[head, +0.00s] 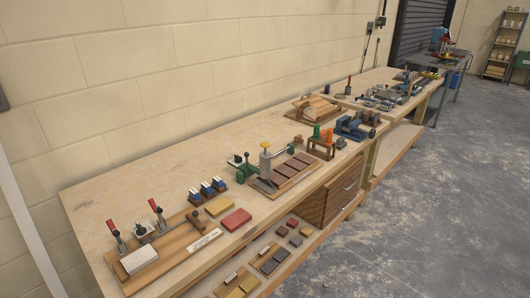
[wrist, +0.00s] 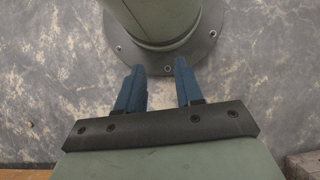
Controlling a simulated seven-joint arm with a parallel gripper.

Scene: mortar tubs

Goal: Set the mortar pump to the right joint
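What looks like the mortar pump (head: 265,162) is a grey upright cylinder with a yellow top, in the middle of the bench in the head view. Green metal parts stand beside it. A board with several dark red-brown bricks (head: 288,172) lies just to its right, with narrow gaps between the bricks. I cannot tell which gap is the right joint, or whether the pump touches the board. My gripper (wrist: 160,66) shows only in the wrist view, its two blue fingers apart with nothing between them, over the grey floor and away from the bench things.
On the wooden bench (head: 110,190), a wooden fixture with red-handled clamps (head: 165,250) stands at front left. Blue-topped blocks (head: 207,190), a yellow block (head: 219,205) and a red block (head: 236,219) lie between. An orange-bottle rack (head: 322,143) and blue vise (head: 352,128) stand farther right.

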